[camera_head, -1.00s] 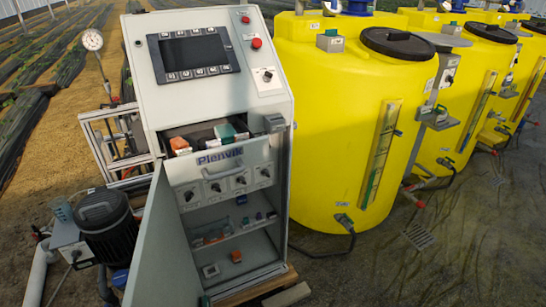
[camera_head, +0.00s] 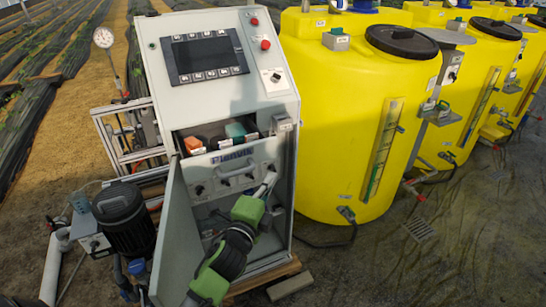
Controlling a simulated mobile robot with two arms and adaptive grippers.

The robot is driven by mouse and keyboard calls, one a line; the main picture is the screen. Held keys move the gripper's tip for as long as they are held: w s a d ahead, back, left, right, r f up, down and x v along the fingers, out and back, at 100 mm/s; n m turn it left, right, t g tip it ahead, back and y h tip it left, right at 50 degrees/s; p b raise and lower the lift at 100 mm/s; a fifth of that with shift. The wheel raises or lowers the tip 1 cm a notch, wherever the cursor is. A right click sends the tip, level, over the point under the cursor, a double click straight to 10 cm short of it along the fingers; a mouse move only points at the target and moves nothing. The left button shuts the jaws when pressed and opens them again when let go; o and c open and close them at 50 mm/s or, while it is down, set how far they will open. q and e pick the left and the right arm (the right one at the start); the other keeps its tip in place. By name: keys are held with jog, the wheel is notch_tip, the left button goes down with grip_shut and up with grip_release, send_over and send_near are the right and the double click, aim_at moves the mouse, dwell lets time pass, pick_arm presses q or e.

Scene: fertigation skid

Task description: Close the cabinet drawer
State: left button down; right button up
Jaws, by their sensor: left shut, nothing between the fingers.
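The cabinet (camera_head: 215,100) is pale grey with a sloped control panel on top. Its drawer (camera_head: 222,162) is pulled out, so boxes inside show from above. The drawer front carries lettering, a handle (camera_head: 236,174) and a row of dark knobs. My left gripper (camera_head: 269,181) is shut and empty, with its tips by the right part of the drawer front. I cannot tell whether they touch it. My arm hides part of the lower compartment. My right gripper is not in view.
The cabinet door (camera_head: 179,235) stands open at the left, close to my left arm. A black motor (camera_head: 125,218) is left of it. A yellow tank (camera_head: 345,130) stands close on the right. A block (camera_head: 289,286) lies on the floor in front.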

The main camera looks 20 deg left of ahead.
pick_arm(q)
jog(key=p, duration=0.2)
send_near(276, 151)
jog(key=w+d, duration=0.3)
jog(key=w, duration=0.1)
jog(key=w+a, duration=0.1)
jog(key=w+a+p, duration=0.1)
jog(key=a, duration=0.1)
jog(key=shift+a+f, duration=0.1)
jog(key=shift+a, duration=0.05)
